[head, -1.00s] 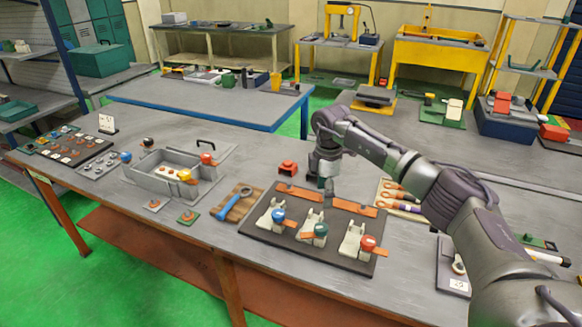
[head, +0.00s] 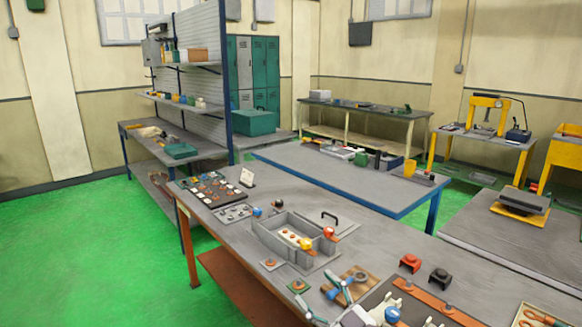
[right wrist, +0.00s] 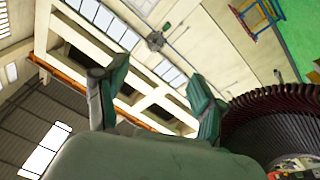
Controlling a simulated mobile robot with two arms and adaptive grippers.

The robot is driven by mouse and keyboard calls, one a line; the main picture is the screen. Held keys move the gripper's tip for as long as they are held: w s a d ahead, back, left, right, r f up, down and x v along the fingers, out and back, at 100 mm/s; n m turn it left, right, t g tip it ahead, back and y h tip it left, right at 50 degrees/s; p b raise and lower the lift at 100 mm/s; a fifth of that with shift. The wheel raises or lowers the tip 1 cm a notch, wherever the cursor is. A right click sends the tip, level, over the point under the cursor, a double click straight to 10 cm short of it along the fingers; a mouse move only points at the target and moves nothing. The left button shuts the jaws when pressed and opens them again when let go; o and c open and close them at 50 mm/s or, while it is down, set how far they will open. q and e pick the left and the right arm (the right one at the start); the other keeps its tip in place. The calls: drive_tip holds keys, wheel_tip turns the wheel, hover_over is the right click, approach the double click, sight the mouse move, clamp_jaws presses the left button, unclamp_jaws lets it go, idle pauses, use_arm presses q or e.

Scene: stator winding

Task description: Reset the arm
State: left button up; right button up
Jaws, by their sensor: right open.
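My right gripper (head: 322,288) is at the bottom of the head view, its two fingers spread and nothing between them. My left gripper is not in view.
The front bench (head: 225,235) holds a grey box (head: 270,235), several small parts and a dark fixture plate (head: 378,298). A blue-framed table (head: 330,170) stands behind. Shelving (head: 200,95) is at left. Green floor (head: 80,240) is clear at left.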

drive_tip(key=s+d+f+m+g+h, duration=0.3)
drive_tip(key=s+d+f+m+h, duration=0.7)
drive_tip(key=d+f+m+h, duration=0.3)
drive_tip(key=s+d+f+n+g, duration=0.1)
drive_tip(key=s+f+g, duration=0.35)
drive_tip(key=s, duration=0.65)
drive_tip(key=s+d+f+n+g, duration=0.1)
drive_tip(key=s+f+g, duration=0.35)
drive_tip(key=s, duration=0.75)
wheel_tip(320, 180, down, 30)
drive_tip(key=s+g+b, duration=0.1)
drive_tip(key=g+b, duration=0.1)
drive_tip(key=b, duration=0.1)
drive_tip(key=s+d+f+g+b, duration=0.1)
drive_tip(key=s+d+f+b, duration=0.1)
drive_tip(key=s+f, duration=1.4)
drive_tip(key=shift+d+f+n, duration=0.4)
drive_tip(key=shift+d+f, duration=0.1)
drive_tip(key=shift+f, duration=0.25)
drive_tip(key=shift+s, duration=0.1)
